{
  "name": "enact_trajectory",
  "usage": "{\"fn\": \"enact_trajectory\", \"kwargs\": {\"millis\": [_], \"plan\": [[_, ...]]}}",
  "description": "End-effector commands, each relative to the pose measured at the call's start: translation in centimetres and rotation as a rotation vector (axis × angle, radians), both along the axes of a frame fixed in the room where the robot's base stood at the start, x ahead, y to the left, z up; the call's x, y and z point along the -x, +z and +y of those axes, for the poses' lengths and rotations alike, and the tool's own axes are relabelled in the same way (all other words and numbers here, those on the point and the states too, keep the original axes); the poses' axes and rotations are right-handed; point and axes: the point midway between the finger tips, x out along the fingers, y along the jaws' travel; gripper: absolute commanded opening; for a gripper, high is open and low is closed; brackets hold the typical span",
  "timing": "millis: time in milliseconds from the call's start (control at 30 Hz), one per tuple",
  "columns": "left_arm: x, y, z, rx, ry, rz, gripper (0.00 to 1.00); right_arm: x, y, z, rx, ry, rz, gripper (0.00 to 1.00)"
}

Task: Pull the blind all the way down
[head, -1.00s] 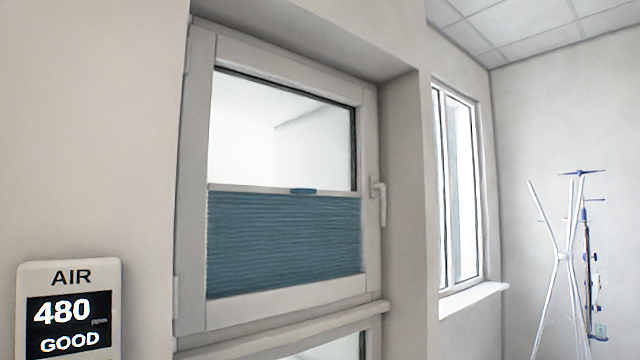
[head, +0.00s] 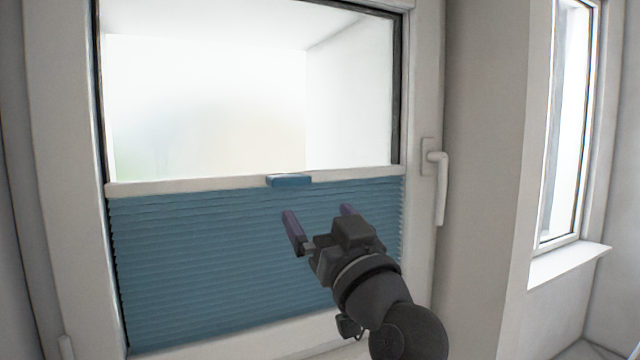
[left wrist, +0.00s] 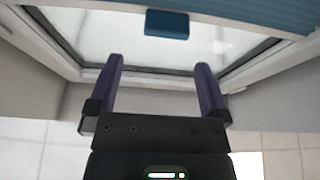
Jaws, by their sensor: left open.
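The blue pleated blind (head: 200,260) covers the lower part of the window, below a pale top rail (head: 210,184). A small blue handle (head: 289,181) sits on that rail near its middle. The handle also shows at the top of the left wrist view (left wrist: 167,23), with part of the blind (left wrist: 270,12) beside it. My left gripper (head: 317,210) is open and empty in front of the blind, a little below and right of the handle in the head view. Its two purple fingers (left wrist: 159,63) look apart from the handle. My right gripper is not in view.
The window frame (head: 65,170) surrounds the blind, and a white window handle (head: 438,185) projects on its right side. Bare glass (head: 210,100) shows above the rail. A second window with a sill (head: 568,264) is at the right.

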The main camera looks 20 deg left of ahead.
Motion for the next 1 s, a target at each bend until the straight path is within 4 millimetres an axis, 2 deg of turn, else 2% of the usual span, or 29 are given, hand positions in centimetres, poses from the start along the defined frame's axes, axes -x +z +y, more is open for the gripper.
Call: {"fn": "enact_trajectory", "kwargs": {"millis": [200,333,500,700,733,767,1000], "plan": [[-3.1,2.5,3.5,-0.006,0.003,0.005,1.00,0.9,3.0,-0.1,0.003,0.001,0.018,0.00],[-4.8,3.2,5.2,-0.006,0.000,0.006,1.00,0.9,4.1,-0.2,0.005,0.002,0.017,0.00],[-5.7,3.4,6.2,-0.003,-0.001,0.007,1.00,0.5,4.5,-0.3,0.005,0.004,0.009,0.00],[-5.8,3.2,6.3,-0.003,-0.003,0.006,1.00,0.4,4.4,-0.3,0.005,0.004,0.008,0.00],[-5.8,3.2,6.3,-0.003,-0.003,0.006,0.98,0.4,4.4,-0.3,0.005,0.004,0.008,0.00],[-5.8,3.2,6.3,-0.003,-0.003,0.006,0.92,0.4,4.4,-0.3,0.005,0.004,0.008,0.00],[-5.8,3.2,6.2,-0.004,-0.003,0.007,0.41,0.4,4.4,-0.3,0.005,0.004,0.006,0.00]]}}
